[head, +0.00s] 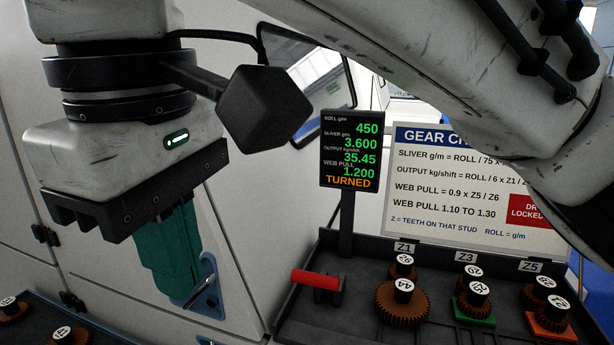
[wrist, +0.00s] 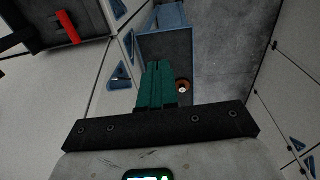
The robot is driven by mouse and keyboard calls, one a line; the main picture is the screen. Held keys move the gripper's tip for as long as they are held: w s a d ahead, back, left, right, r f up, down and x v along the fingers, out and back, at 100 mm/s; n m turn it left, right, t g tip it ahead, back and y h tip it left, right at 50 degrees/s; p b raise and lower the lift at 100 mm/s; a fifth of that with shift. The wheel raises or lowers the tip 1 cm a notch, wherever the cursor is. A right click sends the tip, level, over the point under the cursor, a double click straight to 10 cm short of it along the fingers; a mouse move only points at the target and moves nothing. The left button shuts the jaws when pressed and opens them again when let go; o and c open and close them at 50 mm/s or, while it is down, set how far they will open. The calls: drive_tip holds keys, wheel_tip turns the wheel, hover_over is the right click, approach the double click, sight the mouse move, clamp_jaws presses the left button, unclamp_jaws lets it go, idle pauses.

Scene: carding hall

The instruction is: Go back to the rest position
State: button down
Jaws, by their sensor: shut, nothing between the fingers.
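My gripper (head: 180,285) hangs at the left of the head view, pointing down, in front of a pale machine panel. Its teal fingers are together with nothing between them. In the wrist view the gripper (wrist: 158,65) also shows closed fingers, above the floor and a blue-framed grey stand or bin. It is apart from the gear tray and touches nothing that I can see. Its fingertips overlap a blue panel latch (head: 208,299) in the head view; I cannot tell the gap between them.
A dark tray (head: 372,250) at right holds several brown gears (head: 402,302) and a red handle (head: 316,279). A display (head: 352,150) reads "1.200 TURNED"; a gear chart (head: 450,190) stands behind. More gears (head: 62,335) sit lower left.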

drive_tip(key=w+f+m+y+b, duration=0.2)
drive_tip(key=w+f+y, duration=0.65)
drive_tip(key=f, duration=0.55)
drive_tip(key=w+d+f+m+t+b, duration=0.1)
drive_tip(key=d+f+m, duration=0.2)
drive_tip(key=d+f, duration=0.5)
drive_tip(key=d+f+m+t+b, duration=0.1)
drive_tip(key=d+f+m, duration=0.25)
drive_tip(key=f, duration=0.85)
drive_tip(key=s+d+f+m+h, duration=0.2)
drive_tip(key=s+d+f, duration=0.2)
drive_tip(key=d+f, duration=0.3)
drive_tip(key=s+d+f+m+h, duration=0.2)
drive_tip(key=s+d+f, duration=0.2)
drive_tip(key=f, duration=0.4)
drive_tip(key=s+d+f+m+g+h, duration=0.1)
drive_tip(key=s+d+f+h, duration=0.1)
drive_tip(key=s+d+f, duration=0.2)
drive_tip(key=s+d+f+m+g+h+b, duration=0.1)
drive_tip(key=s+d+f+h, duration=0.2)
drive_tip(key=s+d, duration=0.7)
drive_tip(key=s+f, duration=0.2)
drive_tip(key=s, duration=0.2)
drive_tip(key=shift+f+m, duration=0.15)
drive_tip(key=shift+m, duration=0.2)
